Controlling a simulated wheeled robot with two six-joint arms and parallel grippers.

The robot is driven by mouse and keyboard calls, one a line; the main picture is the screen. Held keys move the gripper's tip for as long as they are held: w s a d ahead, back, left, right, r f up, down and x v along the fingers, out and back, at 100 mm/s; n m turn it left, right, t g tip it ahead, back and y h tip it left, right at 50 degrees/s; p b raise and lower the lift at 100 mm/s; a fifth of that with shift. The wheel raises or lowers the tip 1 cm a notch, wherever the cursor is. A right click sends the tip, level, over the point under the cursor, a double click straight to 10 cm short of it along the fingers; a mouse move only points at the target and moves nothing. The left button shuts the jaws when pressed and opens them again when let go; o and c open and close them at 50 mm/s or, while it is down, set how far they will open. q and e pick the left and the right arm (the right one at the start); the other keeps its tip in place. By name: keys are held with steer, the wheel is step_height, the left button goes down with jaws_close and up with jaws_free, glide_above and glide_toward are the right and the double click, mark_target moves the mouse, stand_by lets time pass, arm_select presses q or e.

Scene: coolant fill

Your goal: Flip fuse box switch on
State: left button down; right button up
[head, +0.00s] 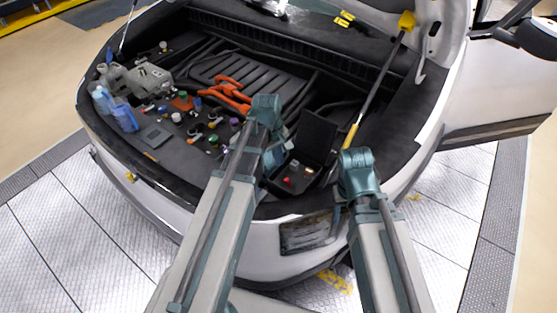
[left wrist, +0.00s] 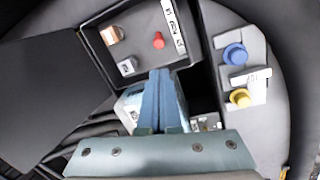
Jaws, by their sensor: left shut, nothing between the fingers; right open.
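The open black fuse box (head: 318,180) sits at the front right of the engine bay, its dark lid (head: 316,131) standing up behind it. In the left wrist view the fuse box (left wrist: 193,48) holds a small red knob-like part (left wrist: 158,40), a copper-coloured block (left wrist: 112,35), a silver block (left wrist: 127,67) and a white label (left wrist: 174,27). I cannot tell the switch's position. My left gripper (left wrist: 160,75) is shut and empty, its tips in front of the box's near edge in this view; contact is unclear. My right gripper is hidden behind its arm.
A panel with a blue knob (left wrist: 235,54) and a yellow knob (left wrist: 240,98) stands beside the box. Several coloured caps, bottles (head: 123,113) and orange cables (head: 232,90) lie left of my left arm. The yellow-ended hood strut (head: 380,85) rises behind the box.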

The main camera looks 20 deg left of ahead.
mark_target(288, 182)
arm_select(q)
steer(key=f+b, duration=0.4)
steer(key=f, duration=0.1)
steer(key=d+f+b, duration=0.1)
steer(key=f+b, duration=0.2)
steer(key=shift+w, duration=0.25)
steer(key=shift+s+d+r+y+p, duration=0.15)
steer(key=shift+d+r+y+p, duration=0.15)
steer(key=shift+y, duration=0.4)
